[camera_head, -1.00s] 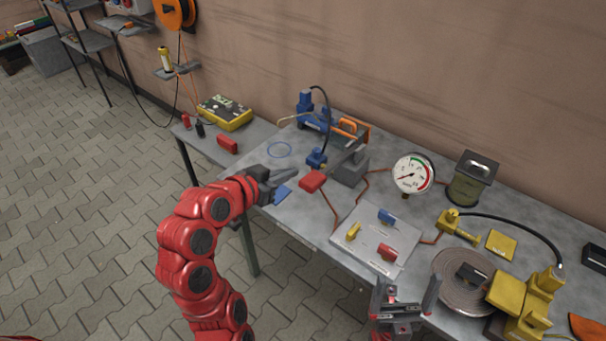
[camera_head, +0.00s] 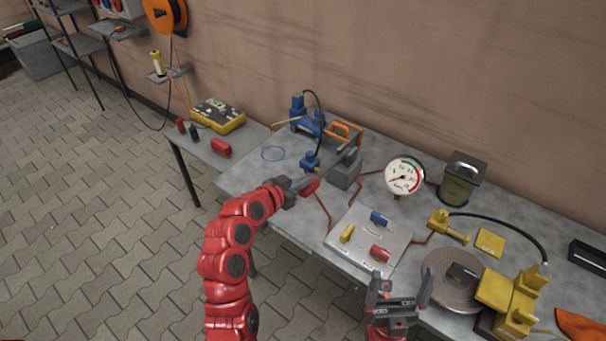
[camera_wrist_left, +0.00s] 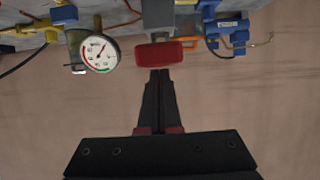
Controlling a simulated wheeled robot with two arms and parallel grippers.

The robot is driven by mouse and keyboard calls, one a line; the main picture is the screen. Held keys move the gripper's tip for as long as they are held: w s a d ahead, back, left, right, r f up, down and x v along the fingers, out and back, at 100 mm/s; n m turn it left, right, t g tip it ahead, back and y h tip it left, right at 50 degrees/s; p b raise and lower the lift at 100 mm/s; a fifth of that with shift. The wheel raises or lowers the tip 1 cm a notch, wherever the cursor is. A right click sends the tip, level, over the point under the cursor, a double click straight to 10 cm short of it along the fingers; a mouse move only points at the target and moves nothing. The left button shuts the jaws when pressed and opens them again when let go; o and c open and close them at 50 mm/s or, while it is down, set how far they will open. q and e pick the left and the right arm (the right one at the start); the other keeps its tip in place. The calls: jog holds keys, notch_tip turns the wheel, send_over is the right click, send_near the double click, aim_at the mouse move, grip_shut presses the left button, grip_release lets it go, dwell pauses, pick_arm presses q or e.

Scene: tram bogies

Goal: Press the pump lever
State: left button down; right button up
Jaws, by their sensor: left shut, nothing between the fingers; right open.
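A grey block (camera_head: 344,173) stands on the bench, with a red pad (camera_head: 310,187) at its near left side. The red pad looks like the lever's handle; in the left wrist view the red pad (camera_wrist_left: 167,53) lies in front of the grey block (camera_wrist_left: 158,14). My left gripper (camera_head: 322,171) is shut and empty, its fingers partly covering the pad. In the left wrist view its fingertips (camera_wrist_left: 160,72) are at the pad's edge; I cannot tell whether they touch. My right gripper (camera_head: 400,287) is open and empty over the bench's front edge.
A dial gauge (camera_head: 405,177) stands right of the block. A blue clamp-like device (camera_head: 310,125) is behind it. A panel with coloured switches (camera_head: 350,247) lies in front. Yellow equipment (camera_head: 515,300) and a coiled disc (camera_head: 437,280) are at right.

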pick_arm(q)
jog(key=f+b, duration=0.1)
jog(key=b, duration=0.2)
jog(key=shift+s+f, duration=0.15)
jog(key=shift+f, duration=0.2)
notch_tip(320, 180, down, 10)
jog(key=t+h+b, duration=0.1)
jog(key=t+b, duration=0.1)
jog(key=b, duration=0.9)
jog(key=t+h+b, duration=0.2)
jog(key=b, duration=1)
jog(key=shift+s+a+f+b, duration=0.1)
jog(key=shift+a+f+b, duration=0.1)
jog(key=shift+b, duration=0.1)
jog(key=shift+d+f+t+b, duration=0.15)
jog(key=shift+t+b, duration=0.15)
jog(key=shift+b, duration=0.45)
jog(key=s+a+r+p, duration=0.1)
jog(key=s+a+r, duration=0.2)
jog(key=s+a, duration=0.3)
jog(key=s, duration=0.3)
jog(key=shift+a+r, duration=0.35)
jog(key=shift+a, duration=0.05)
